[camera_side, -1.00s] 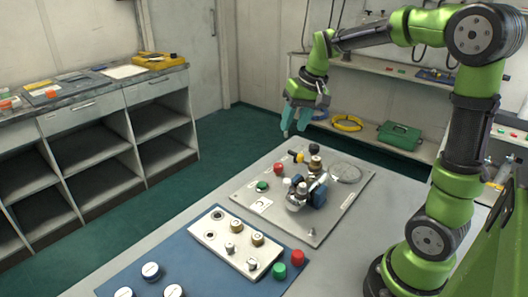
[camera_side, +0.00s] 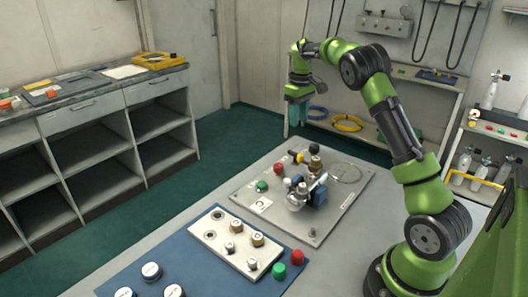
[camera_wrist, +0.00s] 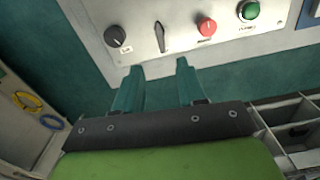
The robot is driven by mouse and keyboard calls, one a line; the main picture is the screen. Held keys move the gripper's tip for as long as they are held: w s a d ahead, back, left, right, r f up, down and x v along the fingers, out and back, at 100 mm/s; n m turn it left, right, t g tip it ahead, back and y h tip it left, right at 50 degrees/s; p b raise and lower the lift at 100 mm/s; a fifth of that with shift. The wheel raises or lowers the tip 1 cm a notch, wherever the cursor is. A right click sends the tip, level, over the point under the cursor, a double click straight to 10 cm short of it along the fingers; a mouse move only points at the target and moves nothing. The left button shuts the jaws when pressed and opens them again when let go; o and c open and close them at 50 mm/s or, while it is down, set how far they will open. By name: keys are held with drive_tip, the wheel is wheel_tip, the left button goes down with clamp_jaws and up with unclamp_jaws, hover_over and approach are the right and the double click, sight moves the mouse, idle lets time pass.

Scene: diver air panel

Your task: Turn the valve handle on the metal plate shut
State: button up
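The metal plate (camera_side: 338,214) lies on the table, with a valve assembly near its middle. The assembly has a blue body (camera_side: 321,196) and a silver bar-like part (camera_side: 318,182); I cannot tell for certain whether this bar is the handle. A small yellow and black lever (camera_side: 297,156) stands near the plate's far edge; what seems to be the same lever (camera_wrist: 160,37) shows in the wrist view as a dark narrow piece. My gripper (camera_side: 299,132) hangs in the air near the far edge, fingers downward. In the wrist view its fingers (camera_wrist: 158,68) are apart and empty.
Near the lever are a black knob (camera_wrist: 115,37), a red button (camera_wrist: 207,27) and a green button (camera_wrist: 249,10). A blue mat (camera_side: 205,268) with a pale panel (camera_side: 236,244) lies nearer the camera. A shelf with a yellow hose (camera_side: 348,123) stands behind.

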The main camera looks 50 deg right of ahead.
sight(295, 157)
wheel_tip(295, 157, down, 12)
drive_tip(key=shift+f, duration=0.25)
clamp_jaws()
